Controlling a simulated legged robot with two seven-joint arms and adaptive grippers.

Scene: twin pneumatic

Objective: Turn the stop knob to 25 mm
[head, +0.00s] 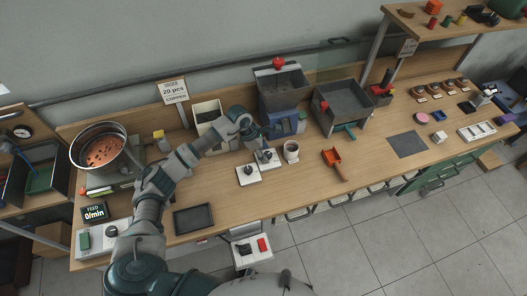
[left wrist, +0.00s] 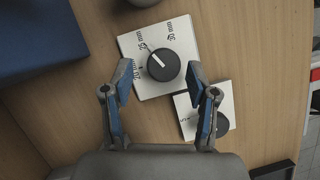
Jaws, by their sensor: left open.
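The stop knob (left wrist: 163,65) is a round black knob with a white pointer line, on a white plate (left wrist: 182,85) lettered 20 mm, 25 mm and 30 mm. Its pointer slants up-left, toward the 25 mm mark; I cannot tell if it lines up exactly. My left gripper (left wrist: 161,80) is open, with one blue-padded finger on either side of the knob's near part, apart from it. In the head view the left gripper (head: 262,136) is above the plate (head: 273,163). My right gripper is not in view.
A second white plate with a black knob (head: 249,170) stands close by; the left wrist view shows it partly behind a finger. A mug (head: 291,150) is to the right, a dark tray (head: 194,218) to the left. A blue machine base with a hopper (head: 284,85) stands behind.

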